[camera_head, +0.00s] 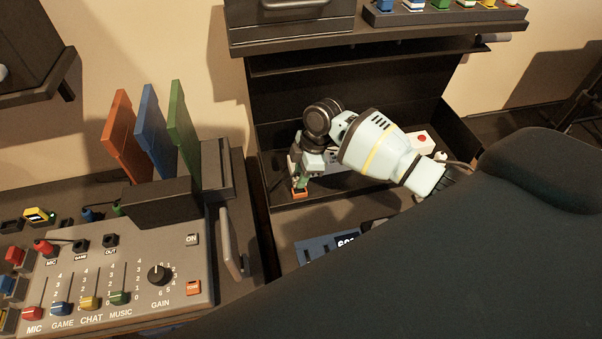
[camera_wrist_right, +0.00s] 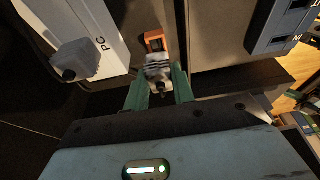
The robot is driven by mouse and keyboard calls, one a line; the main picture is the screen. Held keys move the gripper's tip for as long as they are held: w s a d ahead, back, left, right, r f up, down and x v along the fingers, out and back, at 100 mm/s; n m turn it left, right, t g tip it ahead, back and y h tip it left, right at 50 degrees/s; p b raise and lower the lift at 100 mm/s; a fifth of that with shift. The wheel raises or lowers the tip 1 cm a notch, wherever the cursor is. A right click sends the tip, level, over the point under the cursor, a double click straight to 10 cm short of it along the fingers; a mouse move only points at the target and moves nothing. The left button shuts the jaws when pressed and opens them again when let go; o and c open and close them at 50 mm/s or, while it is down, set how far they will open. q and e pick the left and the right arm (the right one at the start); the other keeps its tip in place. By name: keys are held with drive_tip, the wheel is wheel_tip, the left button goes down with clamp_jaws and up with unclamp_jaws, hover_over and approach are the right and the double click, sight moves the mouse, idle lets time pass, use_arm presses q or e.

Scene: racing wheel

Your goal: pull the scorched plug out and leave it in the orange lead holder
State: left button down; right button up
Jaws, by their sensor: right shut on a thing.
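My right gripper (camera_head: 301,178) reaches down into the dark shelf recess in the head view. In the right wrist view its green fingers (camera_wrist_right: 160,88) are shut on a grey-white ridged plug with dark marks (camera_wrist_right: 158,70), which I take as the scorched plug. The orange lead holder (camera_wrist_right: 155,40) lies just beyond the plug in that view, and it also shows right below the fingertips in the head view (camera_head: 299,193). I cannot tell whether plug and holder touch. The fingers hide the plug in the head view. My left gripper is not in view.
A white strip marked PC (camera_wrist_right: 98,30) with a grey plug (camera_wrist_right: 75,60) lies beside the gripper. A red button (camera_head: 421,139) sits on a white block behind my right arm. A mixer panel (camera_head: 120,255) stands at left. The shelf edge (camera_head: 375,40) overhangs the recess.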

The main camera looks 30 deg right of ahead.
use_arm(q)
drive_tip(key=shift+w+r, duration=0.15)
